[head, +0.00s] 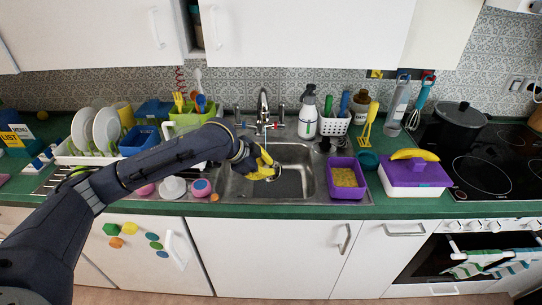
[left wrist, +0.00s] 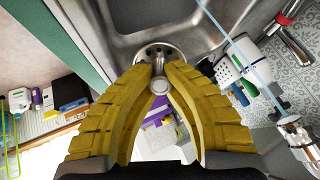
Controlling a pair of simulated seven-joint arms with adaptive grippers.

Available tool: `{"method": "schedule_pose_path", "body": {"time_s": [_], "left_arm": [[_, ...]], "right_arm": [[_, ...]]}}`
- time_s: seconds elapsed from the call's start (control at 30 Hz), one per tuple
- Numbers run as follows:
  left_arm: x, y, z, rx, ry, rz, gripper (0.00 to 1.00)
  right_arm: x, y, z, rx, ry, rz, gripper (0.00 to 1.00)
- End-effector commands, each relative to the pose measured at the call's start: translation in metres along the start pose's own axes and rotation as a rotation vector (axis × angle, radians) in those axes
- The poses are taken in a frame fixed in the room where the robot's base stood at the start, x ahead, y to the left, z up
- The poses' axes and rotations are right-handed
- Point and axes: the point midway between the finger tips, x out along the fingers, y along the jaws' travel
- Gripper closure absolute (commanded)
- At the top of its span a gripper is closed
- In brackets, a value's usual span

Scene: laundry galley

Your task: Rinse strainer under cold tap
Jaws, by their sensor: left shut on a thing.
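My left gripper (head: 272,172) is over the sink basin, with its yellow fingers closed in the left wrist view (left wrist: 160,72). Between the fingertips is the small metal strainer (left wrist: 153,50), a round disc with holes and a stem with a round knob. In the head view the strainer is too small to make out clearly. The chrome tap (head: 263,104) stands behind the sink (head: 318,180). A thin pale-blue water stream (left wrist: 238,58) runs from the tap's spout (left wrist: 298,132); in the left wrist view it passes to the right of the strainer, apart from it. My right gripper is out of view.
A purple tub with a yellow sponge (head: 347,193) sits at the basin's right edge. A soap bottle (head: 308,115) and a white basket (head: 335,124) stand behind it. A dish rack (head: 90,155) is at left. A cup and bowls sit on the drainboard beneath my arm.

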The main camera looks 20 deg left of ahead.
Motion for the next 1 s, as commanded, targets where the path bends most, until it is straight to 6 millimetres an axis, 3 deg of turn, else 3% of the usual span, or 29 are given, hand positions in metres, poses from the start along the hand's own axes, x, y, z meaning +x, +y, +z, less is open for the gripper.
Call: {"method": "schedule_pose_path", "body": {"time_s": [0.33,1.0], "left_arm": [[-0.004,0.002,-0.002,0.001,0.001,-0.001,1.0],[-0.045,0.028,-0.024,0.001,0.001,-0.001,1.0]], "right_arm": [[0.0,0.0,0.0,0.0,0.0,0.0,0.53],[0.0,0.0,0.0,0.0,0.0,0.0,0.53]]}}
